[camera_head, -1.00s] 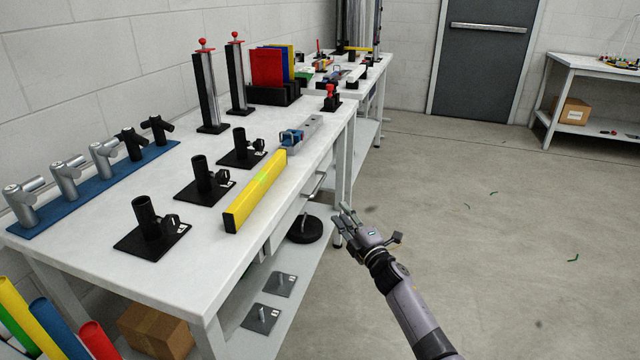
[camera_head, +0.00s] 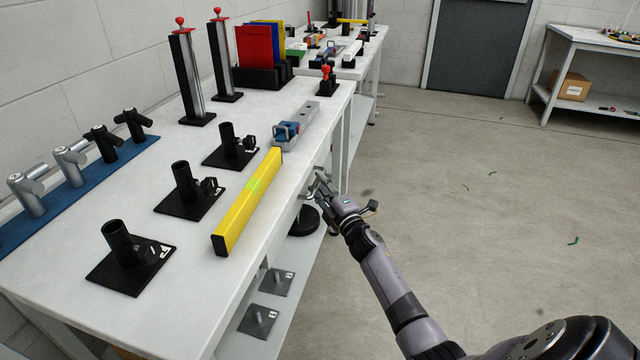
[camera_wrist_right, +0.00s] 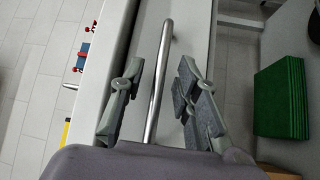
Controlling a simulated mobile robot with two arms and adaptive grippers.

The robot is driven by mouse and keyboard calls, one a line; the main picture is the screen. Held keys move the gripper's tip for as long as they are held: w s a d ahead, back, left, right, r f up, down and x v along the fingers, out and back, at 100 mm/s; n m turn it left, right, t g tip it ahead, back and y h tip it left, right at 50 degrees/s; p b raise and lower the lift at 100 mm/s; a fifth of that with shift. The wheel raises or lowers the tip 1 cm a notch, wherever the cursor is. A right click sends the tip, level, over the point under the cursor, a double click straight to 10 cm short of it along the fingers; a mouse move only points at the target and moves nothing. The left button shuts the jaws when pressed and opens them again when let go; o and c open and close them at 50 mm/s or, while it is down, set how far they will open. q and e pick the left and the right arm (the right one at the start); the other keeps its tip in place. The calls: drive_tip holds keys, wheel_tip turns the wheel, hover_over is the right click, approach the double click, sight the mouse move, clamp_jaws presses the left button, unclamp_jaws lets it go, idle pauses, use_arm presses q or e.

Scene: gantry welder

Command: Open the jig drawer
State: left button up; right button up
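The jig drawer's pale front (camera_wrist_right: 192,28) shows in the right wrist view, below the edge of the workbench (camera_head: 190,270). A silver bar handle (camera_wrist_right: 160,75) runs along this front. My right gripper (camera_head: 322,186) is at the bench's right side in the head view, where it hides most of the handle. In the right wrist view my right gripper (camera_wrist_right: 162,98) is open, with its fingers on either side of the handle bar. I cannot tell whether they touch it. The drawer looks shut. My left gripper is not in view.
On the bench, a yellow bar (camera_head: 247,205) lies near the edge by black tube stands (camera_head: 185,192) and a blue clamp vise (camera_head: 285,132). A lower shelf holds a black round base (camera_head: 304,220) and small plates (camera_head: 277,282).

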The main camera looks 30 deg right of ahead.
drive_tip(key=shift+c, duration=0.2)
clamp_jaws()
idle(0.6)
